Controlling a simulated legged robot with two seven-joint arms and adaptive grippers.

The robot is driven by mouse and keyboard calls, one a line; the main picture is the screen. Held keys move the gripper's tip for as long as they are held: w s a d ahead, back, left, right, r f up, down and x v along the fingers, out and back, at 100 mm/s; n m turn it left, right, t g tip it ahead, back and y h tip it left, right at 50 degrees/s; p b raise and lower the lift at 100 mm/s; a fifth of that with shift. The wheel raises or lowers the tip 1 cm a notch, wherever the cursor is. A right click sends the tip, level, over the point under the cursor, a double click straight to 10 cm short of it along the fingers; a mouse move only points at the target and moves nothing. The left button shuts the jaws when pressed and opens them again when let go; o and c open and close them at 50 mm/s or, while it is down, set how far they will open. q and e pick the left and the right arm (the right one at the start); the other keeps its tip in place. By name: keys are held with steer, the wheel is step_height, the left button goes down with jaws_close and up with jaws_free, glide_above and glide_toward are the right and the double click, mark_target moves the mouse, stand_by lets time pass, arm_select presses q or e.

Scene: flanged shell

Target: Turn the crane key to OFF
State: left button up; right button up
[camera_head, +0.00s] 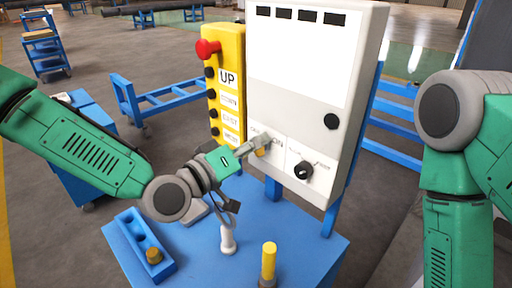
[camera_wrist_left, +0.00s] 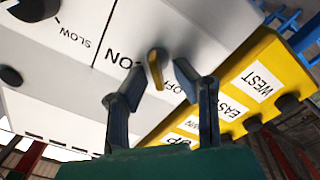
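The crane key is a small yellow handle (camera_wrist_left: 156,70) on a grey round base, set in the white control box (camera_head: 305,60) between the ON and OFF labels. In the head view a bit of the yellow key (camera_head: 261,153) shows by the fingers. My left gripper (camera_head: 262,144) is at the lower left of the box front. In the left wrist view its fingers (camera_wrist_left: 158,76) are open, one tip on each side of the key, with gaps visible. I cannot tell exactly which label the key points to. My right gripper is out of view; only my right arm shows.
A yellow pendant (camera_head: 228,85) with UP and other labels stands left of the box. A black SLOW-marked knob (camera_head: 303,170) is right of the key. A blue table (camera_head: 190,265) below bears a white peg (camera_head: 228,238) and a yellow-topped post (camera_head: 268,262).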

arm_select(q)
steer(key=shift+f, duration=0.25)
steer(key=shift+s, duration=0.15)
steer(key=v, duration=1.1)
steer(key=shift+a, duration=0.35)
steer(key=shift+s+d, duration=0.1)
